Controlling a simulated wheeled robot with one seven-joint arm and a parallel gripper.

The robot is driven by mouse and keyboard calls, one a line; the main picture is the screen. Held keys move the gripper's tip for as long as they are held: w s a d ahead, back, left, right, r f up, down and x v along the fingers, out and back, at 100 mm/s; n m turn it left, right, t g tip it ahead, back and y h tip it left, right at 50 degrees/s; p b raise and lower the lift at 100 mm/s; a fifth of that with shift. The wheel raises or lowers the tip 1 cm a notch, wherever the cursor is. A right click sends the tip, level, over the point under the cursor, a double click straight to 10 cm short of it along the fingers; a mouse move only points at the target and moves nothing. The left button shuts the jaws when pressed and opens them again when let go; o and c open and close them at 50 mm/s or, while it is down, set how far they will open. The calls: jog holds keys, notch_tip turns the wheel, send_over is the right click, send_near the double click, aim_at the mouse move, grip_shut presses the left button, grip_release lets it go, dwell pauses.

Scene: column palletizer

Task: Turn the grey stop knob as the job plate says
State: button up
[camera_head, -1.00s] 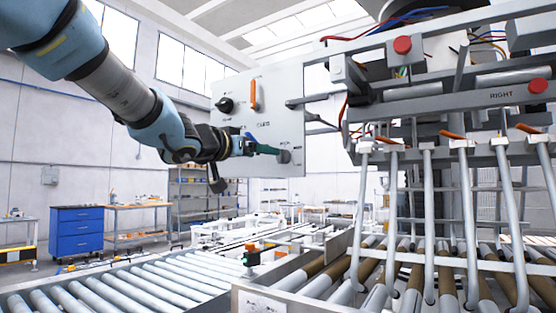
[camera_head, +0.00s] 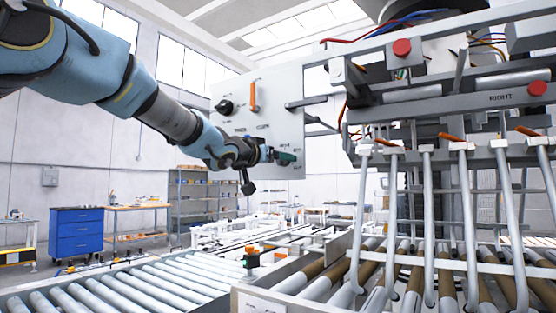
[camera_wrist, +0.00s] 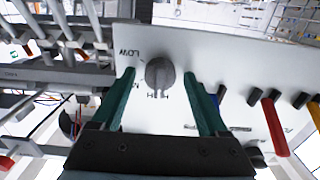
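The grey knob (camera_wrist: 158,72) is on the pale control panel (camera_wrist: 228,70) in the wrist view. Printed marks around it include LOW and what looks like HI; its grip ridge lies toward the HI mark. My gripper (camera_wrist: 160,85) is open, with one green finger on each side of the knob and a gap on both sides. In the head view my gripper (camera_head: 287,157) is at the lower right of the panel (camera_head: 285,105) and covers the knob. I cannot make out a job plate's text.
An orange handle (camera_head: 253,95) and a black knob (camera_head: 224,106) are higher on the panel. A red handle (camera_wrist: 275,125) is right of my fingers in the wrist view. The palletizer frame with red buttons (camera_head: 402,47) stands to the right; roller conveyors (camera_head: 150,290) lie below.

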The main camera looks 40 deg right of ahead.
grip_shut()
dwell(0.4)
jog(key=shift+m, duration=0.4)
jog(key=m+b, duration=0.2)
jog(key=m, duration=0.9)
dwell(0.4)
jog(key=shift+o, duration=0.6)
grip_release()
